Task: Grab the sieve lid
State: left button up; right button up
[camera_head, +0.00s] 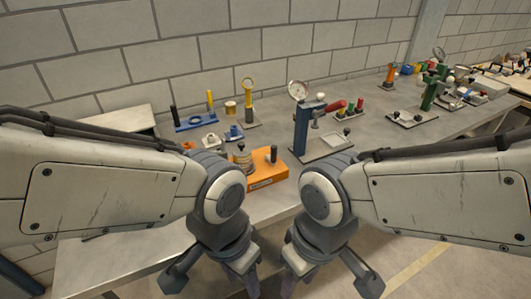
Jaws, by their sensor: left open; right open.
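I cannot single out the sieve lid for certain. A small round banded stack (242,160), which may be the sieve, stands on an orange base (266,173) near the table's front edge. A dark upright post rises at the right of that base. My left arm hides part of the base's left side. My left gripper (213,283) is open, low at the bottom of the picture, in front of the table and apart from the orange base. My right gripper (329,283) is open at a similar height to its right. Both look empty.
A green stand (428,92) is further right. Bare grey tabletop (375,128) shows between stands; a brick wall is behind.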

aim_at(241, 150)
jog(key=z, duration=0.35)
jog(key=i, duration=0.6)
jog(key=u, duration=1.75)
